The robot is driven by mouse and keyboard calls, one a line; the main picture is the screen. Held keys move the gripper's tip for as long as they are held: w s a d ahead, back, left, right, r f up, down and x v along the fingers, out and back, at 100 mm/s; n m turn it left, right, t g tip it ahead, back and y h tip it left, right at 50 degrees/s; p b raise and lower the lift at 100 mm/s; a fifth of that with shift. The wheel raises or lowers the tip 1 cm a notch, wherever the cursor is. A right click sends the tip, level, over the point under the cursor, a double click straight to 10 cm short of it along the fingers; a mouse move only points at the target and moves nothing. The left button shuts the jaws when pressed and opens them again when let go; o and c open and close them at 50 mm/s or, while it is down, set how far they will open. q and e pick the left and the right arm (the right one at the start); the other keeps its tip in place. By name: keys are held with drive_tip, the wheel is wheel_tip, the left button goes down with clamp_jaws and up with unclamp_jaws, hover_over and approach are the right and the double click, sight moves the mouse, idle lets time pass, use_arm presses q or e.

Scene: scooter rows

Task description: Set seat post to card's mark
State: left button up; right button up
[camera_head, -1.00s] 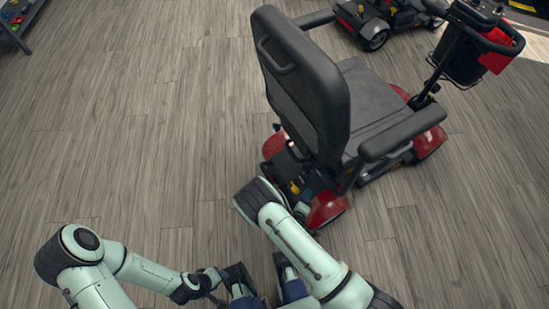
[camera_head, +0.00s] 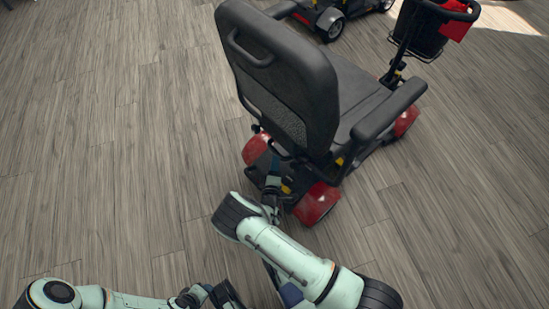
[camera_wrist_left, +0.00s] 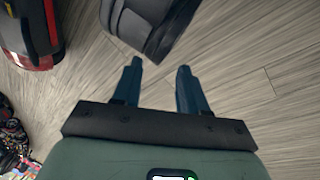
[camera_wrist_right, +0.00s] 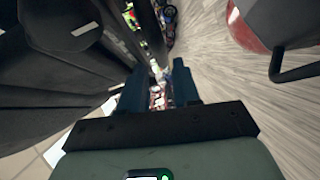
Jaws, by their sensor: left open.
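The scooter's black seat (camera_head: 290,85) is in the middle of the head view, seen from behind, with its backrest nearest me. The seat post is hidden below it. My right gripper (camera_head: 272,188) reaches in low behind the seat, beside the red rear covers. In the right wrist view its fingers (camera_wrist_right: 159,72) are apart, with dark scooter parts at left and nothing clearly held. My left gripper (camera_wrist_left: 160,68) is open and empty; in the head view its arm lies along the bottom edge. A red card-like piece (camera_head: 456,27) shows by the front basket; no mark is legible.
Red rear covers (camera_head: 317,203) flank the low space behind the seat. The right armrest (camera_head: 390,108) juts out. Another scooter (camera_head: 325,18) stands at the back. Wooden floor (camera_head: 100,130) is clear on the left and at the lower right.

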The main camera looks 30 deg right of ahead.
use_arm(q)
drive_tip(key=shift+w+a+f+t+b, duration=0.15)
drive_tip(key=shift+w+a+f+b, duration=0.1)
drive_tip(key=shift+w, duration=0.15)
drive_tip(key=shift+w+a+f+t+b, duration=0.1)
drive_tip(key=shift+w+a+f+t, duration=0.1)
drive_tip(key=shift+w, duration=0.15)
use_arm(e)
drive_tip(key=shift+x, duration=2.05)
clamp_jaws()
use_arm(q)
drive_tip(key=w+f+b, duration=0.1)
drive_tip(key=w+a+f+b, duration=0.1)
drive_tip(key=shift+w+a+f+t+y, duration=0.15)
drive_tip(key=shift+w+a+t+y, duration=0.1)
drive_tip(key=shift+w+t+y, duration=0.15)
use_arm(e)
wheel_tip(320, 180, down, 3)
drive_tip(key=shift+r, duration=0.1)
use_arm(q)
drive_tip(key=shift+s, duration=0.1)
use_arm(e)
unclamp_jaws()
drive_tip(key=shift+r, duration=0.1)
drive_tip(key=shift+a, duration=0.1)
